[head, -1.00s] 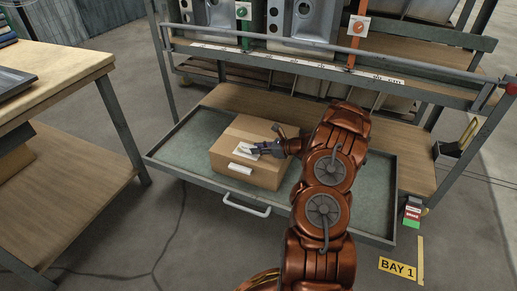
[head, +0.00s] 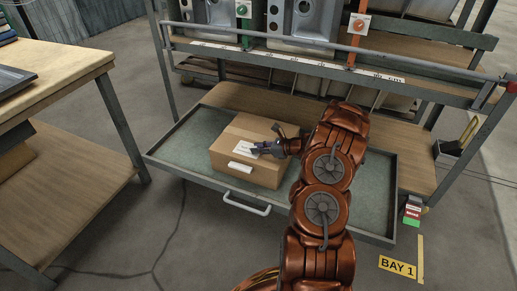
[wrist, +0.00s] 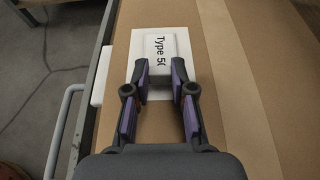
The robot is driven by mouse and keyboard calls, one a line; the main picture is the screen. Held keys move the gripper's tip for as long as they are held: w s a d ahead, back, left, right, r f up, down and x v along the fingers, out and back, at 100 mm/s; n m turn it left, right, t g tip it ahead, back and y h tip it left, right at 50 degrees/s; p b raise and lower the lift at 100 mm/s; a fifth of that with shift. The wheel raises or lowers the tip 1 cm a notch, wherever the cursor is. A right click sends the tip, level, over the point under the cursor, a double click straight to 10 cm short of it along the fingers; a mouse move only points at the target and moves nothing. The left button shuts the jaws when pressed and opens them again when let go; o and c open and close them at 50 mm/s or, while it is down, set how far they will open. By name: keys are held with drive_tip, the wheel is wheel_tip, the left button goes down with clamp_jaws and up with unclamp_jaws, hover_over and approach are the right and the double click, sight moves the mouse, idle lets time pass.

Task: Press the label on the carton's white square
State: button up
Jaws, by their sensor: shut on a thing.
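The brown carton (head: 235,150) sits in the shelf's pulled-out drawer. Its white square (head: 244,147) is on the top face, partly covered; it also shows in the wrist view (wrist: 136,42) around the label. The label (wrist: 168,46) is a pale block reading "Type 5" and a cut-off character. My gripper (head: 257,148) is over the carton's top. In the wrist view its purple-padded fingers (wrist: 160,86) are shut on the label's near end. The label lies over the white square, within its side edges; whether it touches the surface I cannot tell.
The grey drawer (head: 190,135) has free floor around the carton. A white plate (head: 240,168) is on the carton's front face. The shelf rail (head: 300,65) crosses behind, under grey sinks (head: 300,20). A wooden bench (head: 70,75) stands at left.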

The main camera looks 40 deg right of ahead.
drive_tip(key=shift+f, duration=0.1)
idle(0.3)
drive_tip(key=o, duration=0.9)
drive_tip(key=shift+s+d, duration=0.1)
drive_tip(key=shift+s, duration=0.05)
drive_tip(key=v, duration=1.1)
drive_tip(key=shift+s+d+r, duration=0.15)
drive_tip(key=shift+s+r, duration=0.05)
drive_tip(key=shift+s, duration=0.1)
